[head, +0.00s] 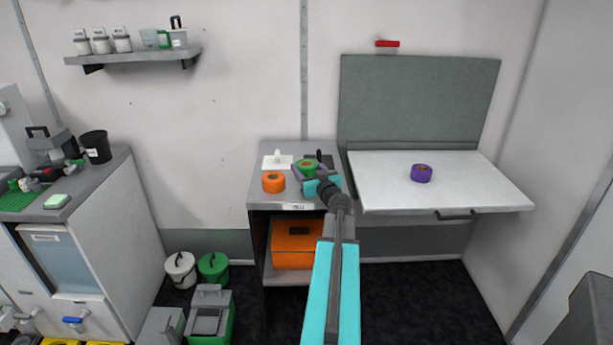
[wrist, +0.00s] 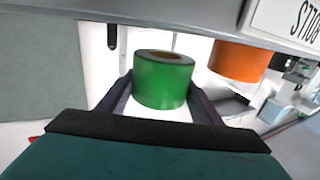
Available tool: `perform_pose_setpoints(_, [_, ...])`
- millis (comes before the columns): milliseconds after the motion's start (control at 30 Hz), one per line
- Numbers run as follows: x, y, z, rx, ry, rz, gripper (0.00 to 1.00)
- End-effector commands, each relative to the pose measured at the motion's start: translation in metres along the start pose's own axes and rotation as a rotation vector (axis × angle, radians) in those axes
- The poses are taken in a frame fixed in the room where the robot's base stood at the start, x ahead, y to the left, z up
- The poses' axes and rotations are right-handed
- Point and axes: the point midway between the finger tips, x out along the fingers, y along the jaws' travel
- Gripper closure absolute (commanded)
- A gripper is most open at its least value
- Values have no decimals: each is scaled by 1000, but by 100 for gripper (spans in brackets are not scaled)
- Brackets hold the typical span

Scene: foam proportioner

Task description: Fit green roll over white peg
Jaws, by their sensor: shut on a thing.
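The green roll (head: 307,166) is between the fingers of my gripper (head: 309,172), over the grey cabinet top. In the wrist view the green roll (wrist: 161,84) sits upright between the dark fingers, its hole showing on top. My gripper is shut on it. The white peg (head: 278,155) stands on a white base plate (head: 268,163) at the back left of the cabinet top, left of the green roll and apart from it. I cannot tell the roll's exact height above the surface.
An orange roll (head: 273,183) lies at the cabinet's front left and shows in the wrist view (wrist: 235,60). A dark peg (head: 318,156) stands behind the green roll. A purple roll (head: 421,174) lies on the white fold-down table (head: 470,193) to the right, which has free room.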

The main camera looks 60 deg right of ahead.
Motion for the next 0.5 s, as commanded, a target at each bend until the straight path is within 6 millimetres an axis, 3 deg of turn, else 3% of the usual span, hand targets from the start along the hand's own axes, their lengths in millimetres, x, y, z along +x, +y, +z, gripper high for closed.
perform_pose_setpoints(33, [0,0,11,2,-2,0,65])
perform_pose_setpoints(200, [0,0,26,2,0,0,65])
perform_pose_setpoints(500, [-1,-1,27,0,0,0,65])
